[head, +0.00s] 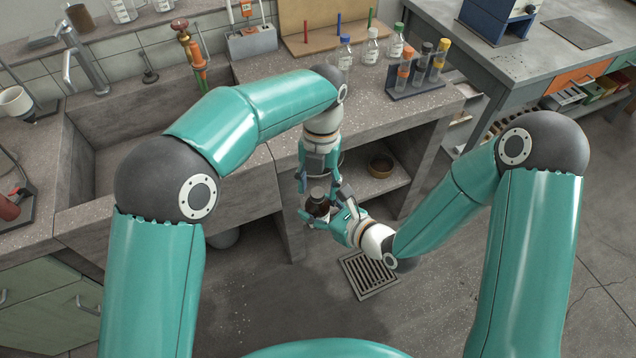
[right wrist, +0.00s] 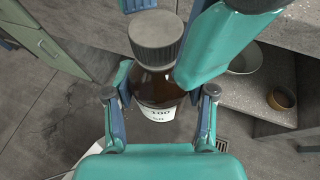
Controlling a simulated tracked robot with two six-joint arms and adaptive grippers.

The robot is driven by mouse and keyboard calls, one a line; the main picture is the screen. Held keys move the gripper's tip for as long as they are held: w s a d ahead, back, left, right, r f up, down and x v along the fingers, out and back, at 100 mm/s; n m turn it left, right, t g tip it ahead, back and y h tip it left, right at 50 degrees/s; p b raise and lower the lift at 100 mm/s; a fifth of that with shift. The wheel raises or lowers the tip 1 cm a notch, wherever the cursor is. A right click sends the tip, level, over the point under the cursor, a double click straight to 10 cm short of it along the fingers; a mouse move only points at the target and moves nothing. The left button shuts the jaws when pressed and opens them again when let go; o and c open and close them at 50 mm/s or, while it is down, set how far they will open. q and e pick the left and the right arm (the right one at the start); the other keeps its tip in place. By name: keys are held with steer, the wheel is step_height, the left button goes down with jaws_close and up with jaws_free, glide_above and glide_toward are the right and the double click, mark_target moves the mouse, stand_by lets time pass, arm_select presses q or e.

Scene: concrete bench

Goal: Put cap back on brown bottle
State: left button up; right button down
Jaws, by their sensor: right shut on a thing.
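The brown bottle (head: 317,205) is held upright in the air in front of the bench. Its dark glass and white label marked 100 ml show in the right wrist view (right wrist: 156,88). The ribbed grey cap (right wrist: 156,38) sits on top of its neck; whether it is fully screwed down I cannot tell. My right gripper (head: 325,213) is shut on the bottle's body, with a finger on either side in the right wrist view (right wrist: 160,98). My left gripper (head: 318,186) points down from above, its fingers apart around the cap. One finger partly hides the bottle's right side in the right wrist view.
The bench edge and its open shelf, with a small brown bowl (head: 381,165), lie just behind the grippers. A rack (head: 415,88) of capped tubes and several small bottles stand on the bench top. A sink (head: 130,120) is at left. The floor with a drain grate (head: 369,275) is clear.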

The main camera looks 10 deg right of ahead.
arm_select(q)
steer(key=shift+r, duration=2.25)
steer(key=shift+c, duration=0.4)
